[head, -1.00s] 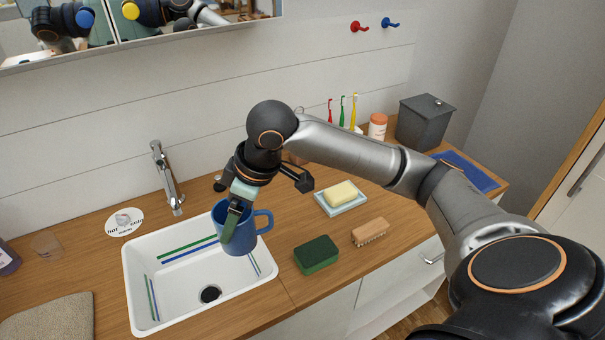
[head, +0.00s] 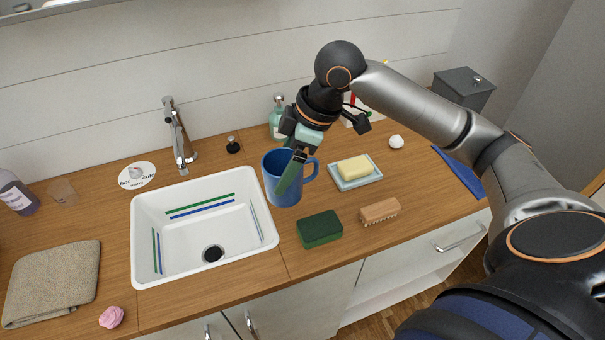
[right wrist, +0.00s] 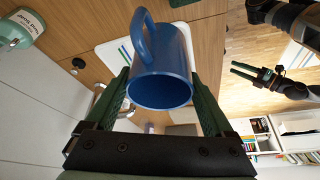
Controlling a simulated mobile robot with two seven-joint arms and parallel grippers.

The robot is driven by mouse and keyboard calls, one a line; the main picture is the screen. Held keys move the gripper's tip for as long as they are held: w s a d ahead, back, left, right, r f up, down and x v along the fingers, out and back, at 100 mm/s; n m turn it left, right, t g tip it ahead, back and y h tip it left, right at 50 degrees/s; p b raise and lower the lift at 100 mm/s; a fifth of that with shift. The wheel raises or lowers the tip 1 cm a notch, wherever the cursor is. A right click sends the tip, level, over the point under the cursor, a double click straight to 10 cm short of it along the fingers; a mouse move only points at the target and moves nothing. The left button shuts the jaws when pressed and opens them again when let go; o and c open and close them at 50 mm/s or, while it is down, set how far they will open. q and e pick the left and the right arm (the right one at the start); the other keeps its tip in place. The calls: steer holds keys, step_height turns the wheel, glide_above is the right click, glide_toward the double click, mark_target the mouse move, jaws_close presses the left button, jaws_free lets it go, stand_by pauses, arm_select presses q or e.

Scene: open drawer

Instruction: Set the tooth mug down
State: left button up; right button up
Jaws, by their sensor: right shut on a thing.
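The blue tooth mug (head: 272,179) is upright in the head view, by the sink's right rim, with its handle to the right. My right gripper (head: 294,168) is shut on it, one green finger showing across its near side. In the right wrist view the mug (right wrist: 160,75) sits between both fingers, its open mouth towards the camera. I cannot tell how far its base is above the counter. My left gripper (right wrist: 246,74) shows at the right of the right wrist view, empty, fingers apart; it is outside the head view.
The white sink (head: 150,270) is left of the mug. A soap dish (head: 372,180), green sponge (head: 320,229) and brush (head: 380,211) lie to the right. A soap bottle (head: 277,122) stands behind. Bare wooden counter (head: 340,200) lies between mug, sponge and dish.

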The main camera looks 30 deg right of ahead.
steer(key=shift+w+d+f, duration=0.95)
steer(key=shift+d+f, duration=0.25)
steer(key=shift+f, duration=0.6)
steer(key=shift+w+d+f, duration=0.95)
steer(key=shift+d+f, duration=0.3)
steer(key=shift+f, duration=0.55)
steer(key=shift+w+d+f, duration=0.95)
steer(key=shift+d+f, duration=0.25)
steer(key=shift+f, duration=0.6)
steer(key=shift+f, duration=0.15)
steer(key=o, duration=1.4)
steer(key=v, duration=1.2)
steer(key=shift+r, duration=0.2)
